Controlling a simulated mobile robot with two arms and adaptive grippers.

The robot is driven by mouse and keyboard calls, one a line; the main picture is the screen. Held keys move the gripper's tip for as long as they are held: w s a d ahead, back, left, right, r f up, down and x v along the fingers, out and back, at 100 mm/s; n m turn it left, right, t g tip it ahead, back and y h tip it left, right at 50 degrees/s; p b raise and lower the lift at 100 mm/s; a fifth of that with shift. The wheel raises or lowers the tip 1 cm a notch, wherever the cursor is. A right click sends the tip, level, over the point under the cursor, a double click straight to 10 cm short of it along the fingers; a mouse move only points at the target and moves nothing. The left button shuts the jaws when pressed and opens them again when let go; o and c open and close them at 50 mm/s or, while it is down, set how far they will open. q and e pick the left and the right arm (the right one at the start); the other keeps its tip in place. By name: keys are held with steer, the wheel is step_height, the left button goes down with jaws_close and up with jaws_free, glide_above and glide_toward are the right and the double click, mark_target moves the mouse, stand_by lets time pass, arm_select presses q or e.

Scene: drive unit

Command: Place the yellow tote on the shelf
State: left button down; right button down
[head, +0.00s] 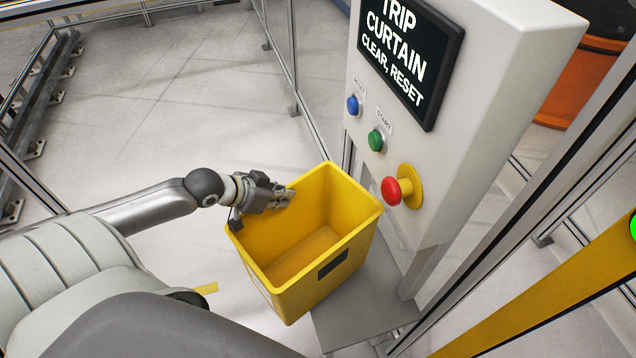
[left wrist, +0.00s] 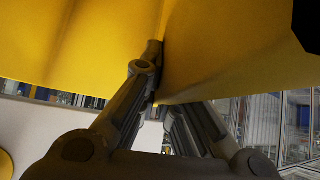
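The yellow tote (head: 352,238) is an open, empty bin with a dark label on its side. It stands out in front of the control box, slightly turned. My left gripper (head: 290,197) is at the tote's far left rim, with its fingers closed on the wall there. In the left wrist view the fingers (left wrist: 150,85) meet at the edge of the tote's yellow wall (left wrist: 225,50). The grey shelf (head: 365,318) lies under the control box, partly hidden by the tote. Whether the tote's bottom touches it, I cannot tell. My right gripper is not in view.
The control box (head: 470,130) has a sign (head: 408,58), a blue button (head: 353,105), a green button (head: 376,140) and a protruding red emergency button (head: 397,190) close beside the tote. Metal fence posts stand around. Bare floor (head: 130,130) lies to the left.

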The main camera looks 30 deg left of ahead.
arm_select(q)
steer(key=p, duration=0.2)
glide_above(328, 186)
steer(key=s+a, duration=0.1)
steer(key=s, duration=0.2)
steer(key=shift+s+a+r, duration=0.1)
steer(key=shift+a+r, duration=0.05)
steer(key=shift+r, duration=0.05)
steer(key=shift+f+p, duration=0.15)
steer(key=shift+p, duration=0.15)
steer(key=shift+f+p, duration=0.4)
steer(key=shift+f, duration=1.35)
steer(key=c, duration=2)
jaws_free()
steer(key=shift+f, duration=0.15)
steer(key=shift+c, duration=0.2)
steer(key=o, duration=0.4)
